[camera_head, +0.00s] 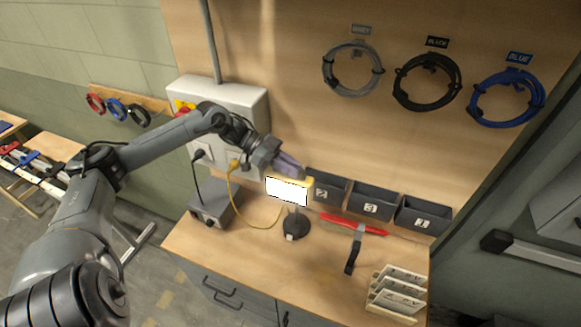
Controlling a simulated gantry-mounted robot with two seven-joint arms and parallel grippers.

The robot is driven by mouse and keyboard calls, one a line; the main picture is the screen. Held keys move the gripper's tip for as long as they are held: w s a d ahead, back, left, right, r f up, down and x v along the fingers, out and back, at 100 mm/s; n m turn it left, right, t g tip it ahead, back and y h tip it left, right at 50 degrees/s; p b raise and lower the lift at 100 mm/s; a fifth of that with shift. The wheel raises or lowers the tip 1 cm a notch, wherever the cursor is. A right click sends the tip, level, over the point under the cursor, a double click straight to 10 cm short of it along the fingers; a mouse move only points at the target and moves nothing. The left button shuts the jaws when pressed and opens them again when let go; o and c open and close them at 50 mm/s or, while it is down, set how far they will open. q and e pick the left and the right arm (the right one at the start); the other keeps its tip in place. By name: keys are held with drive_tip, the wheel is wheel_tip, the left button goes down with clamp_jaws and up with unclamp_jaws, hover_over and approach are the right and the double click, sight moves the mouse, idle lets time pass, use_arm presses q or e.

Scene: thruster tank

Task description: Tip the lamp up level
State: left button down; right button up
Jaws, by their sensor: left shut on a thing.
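The lamp (287,189) stands on the workbench in the camera_head view. It has a yellow housing with a bright white face, a thin stem and a round black base (296,226). A yellow cord runs from it toward the wall box. My left gripper (297,174) comes in from the left, behind the lamp head, and is shut on the top of the yellow housing. The lit face points toward the camera and its lower edge slopes slightly down to the right. The fingertips are partly hidden behind the housing. My right gripper is not in view.
Numbered dark bins (371,201) line the back of the workbench (250,272). A red-handled tool (352,226) and a card rack (396,290) lie to the right. A grey box (213,205) is left of the lamp. Coiled cables (428,82) hang above. The bench front is clear.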

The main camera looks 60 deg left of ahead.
use_arm(q)
drive_tip(key=c, duration=1.2)
unclamp_jaws()
drive_tip(key=shift+f, duration=0.1)
drive_tip(key=shift+o, duration=0.2)
drive_tip(key=shift+a, duration=0.15)
drive_tip(key=v, duration=1)
drive_tip(key=shift+s+a+r+b, duration=0.15)
drive_tip(key=shift+a+r+b, duration=0.1)
drive_tip(key=shift+b, duration=0.15)
